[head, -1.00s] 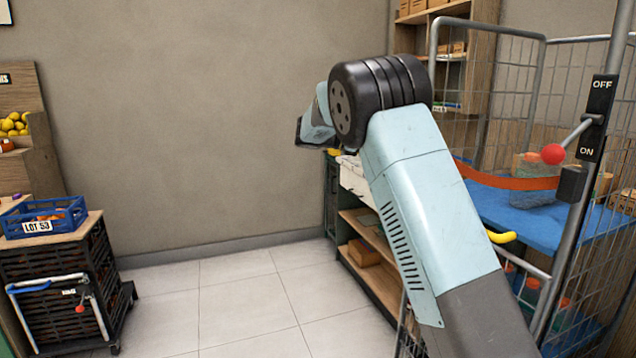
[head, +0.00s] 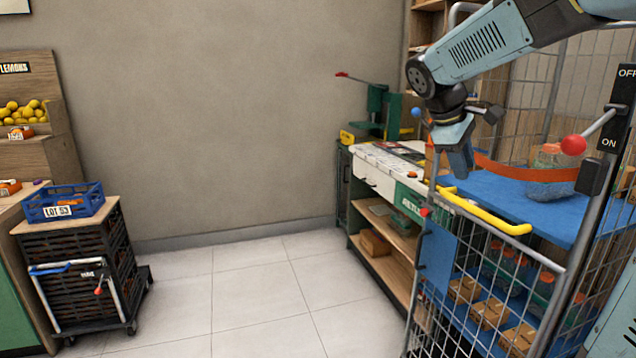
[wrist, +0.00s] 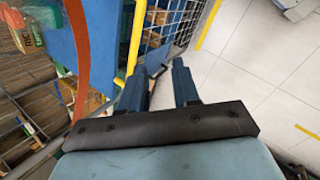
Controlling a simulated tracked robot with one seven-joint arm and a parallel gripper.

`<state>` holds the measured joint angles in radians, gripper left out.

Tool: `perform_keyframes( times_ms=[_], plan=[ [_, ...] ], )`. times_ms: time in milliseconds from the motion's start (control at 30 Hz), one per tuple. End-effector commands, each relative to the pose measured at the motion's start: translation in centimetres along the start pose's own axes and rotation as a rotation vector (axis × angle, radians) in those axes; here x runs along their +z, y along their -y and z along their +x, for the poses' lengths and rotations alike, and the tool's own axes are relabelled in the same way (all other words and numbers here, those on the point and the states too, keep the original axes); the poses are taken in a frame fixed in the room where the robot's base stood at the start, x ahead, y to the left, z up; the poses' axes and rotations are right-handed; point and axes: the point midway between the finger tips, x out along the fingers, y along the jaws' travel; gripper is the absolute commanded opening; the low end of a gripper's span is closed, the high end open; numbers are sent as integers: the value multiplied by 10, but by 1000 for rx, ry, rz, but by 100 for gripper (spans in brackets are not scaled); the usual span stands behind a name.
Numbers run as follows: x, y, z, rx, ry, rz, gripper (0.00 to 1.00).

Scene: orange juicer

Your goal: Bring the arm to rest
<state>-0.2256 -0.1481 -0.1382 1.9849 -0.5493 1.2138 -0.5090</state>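My gripper (head: 460,165) hangs below my folded arm in the head view, in front of the wire cage trolley's near left corner and close to its yellow handle (head: 485,212). In the wrist view its two blue fingers (wrist: 159,78) stand apart with nothing between them, so it is open and empty. Pale floor tiles and the yellow handle show beyond the fingers. Whether the gripper touches the cage cannot be told.
The wire cage trolley has a blue shelf (head: 560,212), an orange strap (head: 520,174) and a red-knobbed lever (head: 573,145). A workbench (head: 372,180) with a green press (head: 385,110) stands behind. A crate stack (head: 75,270) stands left. The middle floor is clear.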

Motion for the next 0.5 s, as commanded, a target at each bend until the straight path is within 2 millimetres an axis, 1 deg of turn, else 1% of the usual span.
perform_keyframes(
  times_ms=[33,167,200,267,500],
  plan=[
    [12,12,-2,-17,-34,49,31],
    [33,43,-6,-66,-121,179,31],
    [38,54,-7,-81,-146,218,31],
    [47,69,-9,-104,-183,280,31],
    [75,130,-12,-197,-319,528,31]
  ],
)
